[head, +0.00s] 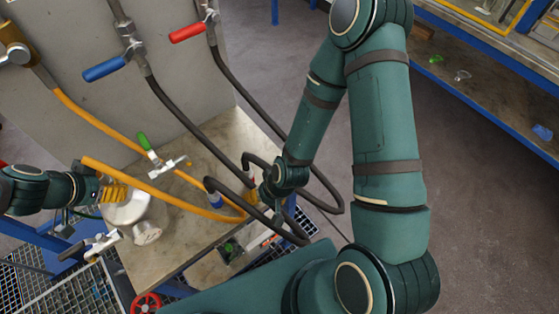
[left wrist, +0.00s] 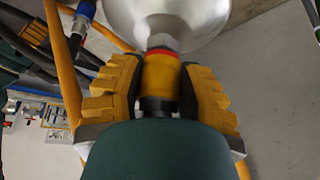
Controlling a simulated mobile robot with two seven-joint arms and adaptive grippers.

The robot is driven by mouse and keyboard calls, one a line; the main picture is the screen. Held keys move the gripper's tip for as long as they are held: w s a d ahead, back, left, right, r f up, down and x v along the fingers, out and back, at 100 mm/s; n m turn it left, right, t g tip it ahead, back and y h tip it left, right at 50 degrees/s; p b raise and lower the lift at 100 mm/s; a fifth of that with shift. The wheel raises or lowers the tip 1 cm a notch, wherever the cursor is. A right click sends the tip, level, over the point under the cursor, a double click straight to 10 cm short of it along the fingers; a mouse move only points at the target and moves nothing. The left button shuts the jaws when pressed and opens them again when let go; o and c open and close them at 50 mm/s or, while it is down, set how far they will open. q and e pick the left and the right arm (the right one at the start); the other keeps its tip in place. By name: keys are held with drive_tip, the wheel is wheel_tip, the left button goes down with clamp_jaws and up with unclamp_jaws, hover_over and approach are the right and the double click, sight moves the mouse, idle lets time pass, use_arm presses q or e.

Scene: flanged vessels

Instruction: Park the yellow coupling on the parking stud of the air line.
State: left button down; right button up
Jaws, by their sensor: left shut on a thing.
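My left gripper (head: 112,193) is at the left of the head view, beside the silver vessel (head: 138,215). In the left wrist view its yellow fingers (left wrist: 160,88) are shut around the yellow coupling (left wrist: 161,80). The coupling has a red ring at its far end, against a grey hex fitting on the vessel (left wrist: 165,15). I cannot tell whether it is locked there. The air line's yellow hose (head: 160,190) loops over the bench. I cannot make out the parking stud. My right gripper (head: 272,198) is low among the dark hoses; its fingers are too hidden to judge.
Dark hoses (head: 185,110) hang from valves with blue (head: 105,69) and red (head: 188,32) handles. A green-handled valve (head: 165,160) is above the bench (head: 180,240). A blue coupling (head: 212,186) is between the grippers. Open floor lies beyond my right arm.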

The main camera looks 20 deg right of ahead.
sight(105, 179)
use_arm(q)
drive_tip(key=shift+r+p, duration=1.6)
drive_tip(key=shift+r, duration=0.9)
drive_tip(key=shift+f, duration=0.15)
